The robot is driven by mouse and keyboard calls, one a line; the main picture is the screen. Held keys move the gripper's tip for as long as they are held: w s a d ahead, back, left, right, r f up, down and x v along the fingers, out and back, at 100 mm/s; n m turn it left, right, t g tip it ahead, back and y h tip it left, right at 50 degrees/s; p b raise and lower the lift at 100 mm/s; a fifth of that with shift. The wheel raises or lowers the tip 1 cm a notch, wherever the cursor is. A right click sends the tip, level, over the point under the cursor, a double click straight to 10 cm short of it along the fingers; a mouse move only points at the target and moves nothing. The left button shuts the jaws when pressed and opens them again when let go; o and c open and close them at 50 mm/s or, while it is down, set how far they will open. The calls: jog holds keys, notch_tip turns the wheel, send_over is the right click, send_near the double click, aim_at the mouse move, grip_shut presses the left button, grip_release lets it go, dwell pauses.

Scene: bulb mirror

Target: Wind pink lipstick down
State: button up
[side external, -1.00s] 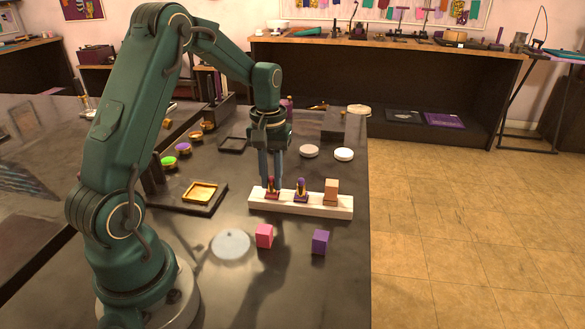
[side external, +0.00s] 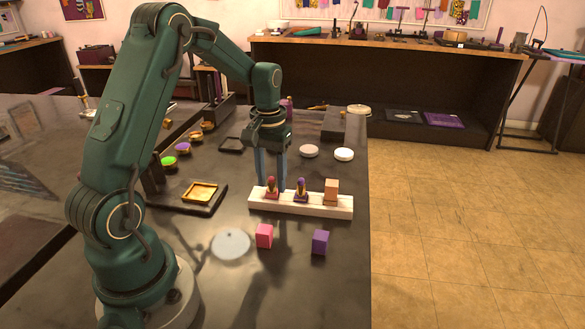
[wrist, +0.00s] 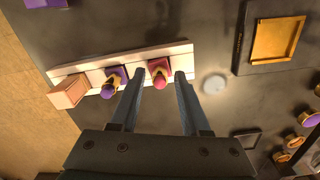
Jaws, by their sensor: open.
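The pink lipstick (side external: 271,188) stands upright in the left slot of a pale rack (side external: 300,208), with its pink tip showing. In the wrist view the pink lipstick (wrist: 160,74) lies between my two fingertips, with a gap on each side. My gripper (side external: 271,187) is open, pointing down around it; it also shows in the wrist view (wrist: 160,75). The purple lipstick (side external: 301,190) stands uncapped in the middle slot, close to my left finger in the wrist view. The copper capped lipstick (side external: 331,190) is in the right slot.
A pink cap (side external: 264,236) and a purple cap (side external: 320,242) stand on the table in front of the rack. A dark tray with a yellow square pan (side external: 200,192) is at the left. Small colour pots (side external: 169,161) and white discs (side external: 343,154) lie further back.

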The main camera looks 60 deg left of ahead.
jog(key=m, duration=1)
grip_shut()
jog(key=n, duration=1.3)
jog(key=shift+n, duration=0.4)
grip_release()
